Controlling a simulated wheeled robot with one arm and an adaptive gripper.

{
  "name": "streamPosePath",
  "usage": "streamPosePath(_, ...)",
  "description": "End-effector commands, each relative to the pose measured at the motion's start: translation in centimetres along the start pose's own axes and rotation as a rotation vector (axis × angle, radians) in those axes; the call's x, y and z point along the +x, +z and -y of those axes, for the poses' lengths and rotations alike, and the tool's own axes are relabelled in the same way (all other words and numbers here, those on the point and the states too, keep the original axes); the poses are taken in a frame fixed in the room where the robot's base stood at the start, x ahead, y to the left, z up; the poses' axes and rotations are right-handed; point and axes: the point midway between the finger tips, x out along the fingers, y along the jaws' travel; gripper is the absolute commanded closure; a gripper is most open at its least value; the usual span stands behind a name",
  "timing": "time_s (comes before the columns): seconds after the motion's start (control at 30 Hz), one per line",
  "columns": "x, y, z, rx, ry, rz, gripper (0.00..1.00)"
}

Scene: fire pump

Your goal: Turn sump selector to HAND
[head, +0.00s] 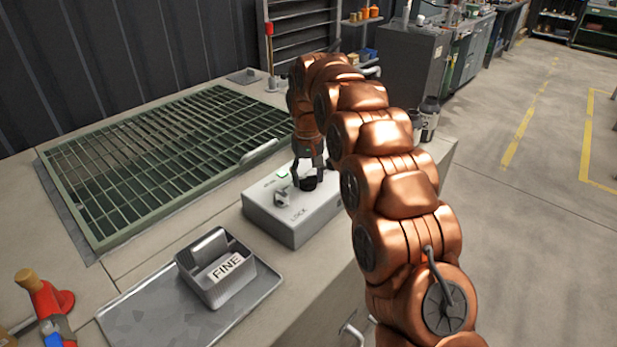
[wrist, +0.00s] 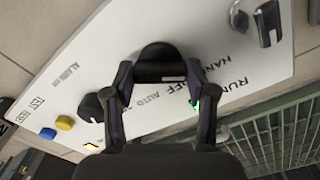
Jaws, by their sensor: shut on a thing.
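A grey control box (head: 292,212) sits on the bench in the head view, and its pale panel (wrist: 120,40) fills much of the wrist view. The black selector knob (wrist: 158,56) stands on the panel beside the words AUTO, OFF and HAND. My gripper (wrist: 160,74) is shut on this knob, one finger on each side. A small white mark shows on the knob's near edge, on the side of the lettering; its exact setting is hard to read. In the head view my gripper (head: 308,180) is down on the box top and partly hides the knob.
A green lamp (wrist: 196,107) is lit near RUN. A green grating (head: 170,160) lies behind the box. A FINE bin (head: 215,268) stands on a tray to the left.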

Motion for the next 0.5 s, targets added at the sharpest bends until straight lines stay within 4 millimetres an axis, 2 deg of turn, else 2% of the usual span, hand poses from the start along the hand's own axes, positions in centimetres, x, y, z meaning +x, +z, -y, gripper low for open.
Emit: streamPosePath(0.5, -0.02, 0.0, 0.04, -0.06, -0.001, 0.0, 0.79)
